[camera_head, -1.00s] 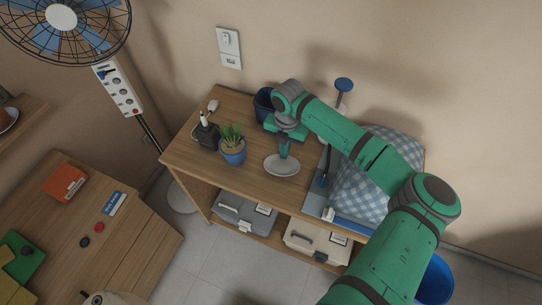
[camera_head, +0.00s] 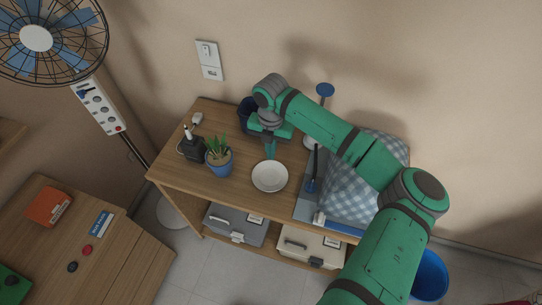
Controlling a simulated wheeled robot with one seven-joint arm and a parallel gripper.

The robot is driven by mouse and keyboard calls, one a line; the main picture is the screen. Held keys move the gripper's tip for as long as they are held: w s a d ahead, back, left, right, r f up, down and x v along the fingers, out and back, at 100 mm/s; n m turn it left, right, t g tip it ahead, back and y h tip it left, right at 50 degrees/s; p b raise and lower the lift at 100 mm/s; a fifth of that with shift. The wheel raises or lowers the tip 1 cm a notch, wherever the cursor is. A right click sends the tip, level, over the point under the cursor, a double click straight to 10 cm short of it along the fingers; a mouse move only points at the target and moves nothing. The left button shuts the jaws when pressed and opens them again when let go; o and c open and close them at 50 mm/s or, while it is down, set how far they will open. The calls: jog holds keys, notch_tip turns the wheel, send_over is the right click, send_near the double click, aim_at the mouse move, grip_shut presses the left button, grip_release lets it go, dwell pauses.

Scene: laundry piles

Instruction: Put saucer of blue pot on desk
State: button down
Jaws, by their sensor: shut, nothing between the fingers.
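A white saucer (camera_head: 270,177) lies on top of the wooden shelf unit (camera_head: 187,170), near its front edge. The blue pot (camera_head: 219,161) with a green plant stands to the saucer's left, apart from it. My gripper (camera_head: 270,152) points down at the saucer's back rim. It is shut with nothing held; whether its tips touch the rim I cannot tell. A wooden desk (camera_head: 120,262) is at the lower left, lower than the arm.
A dark blue container (camera_head: 246,112) stands behind my gripper. A black holder (camera_head: 192,147) is left of the pot. A checkered cloth pile (camera_head: 352,188) lies on the right. The desk holds an orange box (camera_head: 48,207) and small discs; its middle is clear.

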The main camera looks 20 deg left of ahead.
notch_tip(320, 180, up, 7)
jog(key=shift+r, duration=0.2)
jog(key=shift+w, duration=0.1)
dwell(0.5)
